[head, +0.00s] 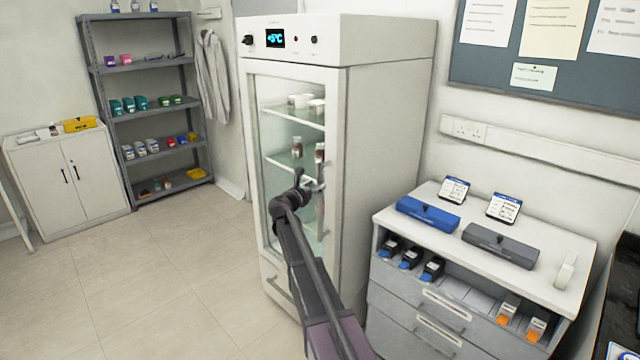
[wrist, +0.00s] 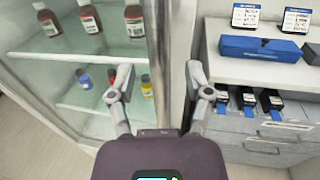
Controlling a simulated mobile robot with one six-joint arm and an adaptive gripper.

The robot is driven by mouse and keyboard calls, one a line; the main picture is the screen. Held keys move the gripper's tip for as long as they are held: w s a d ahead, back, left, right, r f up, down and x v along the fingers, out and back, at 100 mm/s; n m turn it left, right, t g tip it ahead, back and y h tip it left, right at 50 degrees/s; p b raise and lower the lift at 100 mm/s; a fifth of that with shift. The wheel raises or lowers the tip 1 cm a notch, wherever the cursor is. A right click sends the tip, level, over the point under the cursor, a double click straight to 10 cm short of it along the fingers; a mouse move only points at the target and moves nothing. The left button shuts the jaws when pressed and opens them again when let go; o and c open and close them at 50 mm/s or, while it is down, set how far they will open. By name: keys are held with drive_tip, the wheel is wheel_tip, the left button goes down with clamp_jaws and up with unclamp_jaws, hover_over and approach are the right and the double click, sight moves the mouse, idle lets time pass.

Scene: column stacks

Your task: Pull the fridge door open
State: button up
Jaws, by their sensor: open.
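The white fridge (head: 388,150) stands in the middle of the head view with its glass door (head: 280,125) shut. A grey vertical handle bar (wrist: 158,45) runs along the door's right side and is clearest in the wrist view. My gripper (head: 311,182) is at the door front at about mid height. In the wrist view my gripper (wrist: 156,82) is open, one finger on each side of the bar. Both fingers appear apart from it. The arm hides part of the lower door in the head view.
A white drawer cabinet (head: 400,305) with a blue case (head: 428,214) and a grey case (head: 499,246) stands close to the fridge's right. Bottles (wrist: 88,16) stand on shelves behind the glass. Tiled floor (head: 170,285) lies clear to the left.

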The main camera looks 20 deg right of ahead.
drive_tip(key=shift+x, duration=1.45)
clamp_jaws()
